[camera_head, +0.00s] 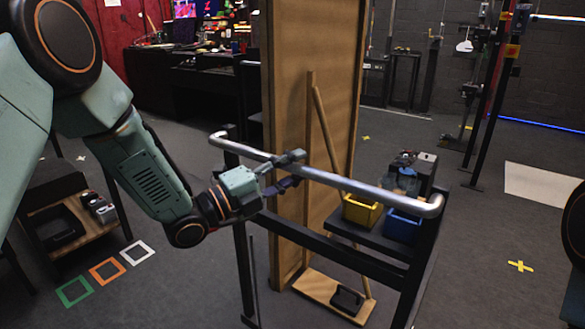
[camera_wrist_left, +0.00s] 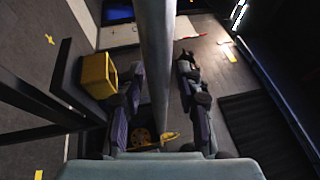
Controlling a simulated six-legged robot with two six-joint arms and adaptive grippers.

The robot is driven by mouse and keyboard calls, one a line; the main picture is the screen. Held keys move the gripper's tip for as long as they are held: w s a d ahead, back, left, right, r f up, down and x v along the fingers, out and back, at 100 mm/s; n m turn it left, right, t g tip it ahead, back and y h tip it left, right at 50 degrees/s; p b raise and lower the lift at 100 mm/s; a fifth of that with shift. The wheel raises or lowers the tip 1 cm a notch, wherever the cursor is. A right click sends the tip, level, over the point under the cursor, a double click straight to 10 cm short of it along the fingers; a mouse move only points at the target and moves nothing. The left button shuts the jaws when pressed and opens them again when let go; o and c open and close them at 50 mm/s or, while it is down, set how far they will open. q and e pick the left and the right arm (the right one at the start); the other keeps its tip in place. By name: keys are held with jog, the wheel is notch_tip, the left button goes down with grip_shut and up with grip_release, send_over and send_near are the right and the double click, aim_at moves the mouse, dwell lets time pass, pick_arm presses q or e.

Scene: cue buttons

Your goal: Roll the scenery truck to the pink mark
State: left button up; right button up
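The scenery truck has a silver push bar (camera_head: 370,191) on a dark frame (camera_head: 244,270). A tall wooden panel (camera_head: 311,50) with a slanting brace stands behind the bar. My left gripper (camera_head: 297,169) is at the left-middle part of the bar, one finger on each side of it. In the left wrist view, the bar runs between the spread fingers (camera_wrist_left: 158,68), with gaps visible on both sides. I see no pink mark in either view. My right gripper is out of view; only part of my right arm shows at the right edge.
A shelf on the truck holds a yellow bin (camera_head: 362,210) and a blue bin (camera_head: 403,226). Green (camera_head: 74,291), orange and white square outlines lie on the floor at left, near a low cart (camera_head: 80,225). A yellow cross (camera_head: 520,266) lies on open floor at right.

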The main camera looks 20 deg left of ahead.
pick_arm(q)
jog(key=shift+o, duration=0.6)
jog(key=shift+w+d+f, duration=0.1)
jog(key=shift+w+d, duration=0.1)
jog(key=shift+w, duration=0.1)
jog(key=shift+s+a, duration=0.45)
jog(key=v, duration=1)
jog(key=shift+s+a, duration=0.2)
jog(key=shift+s, duration=0.05)
jog(key=shift+f, duration=0.1)
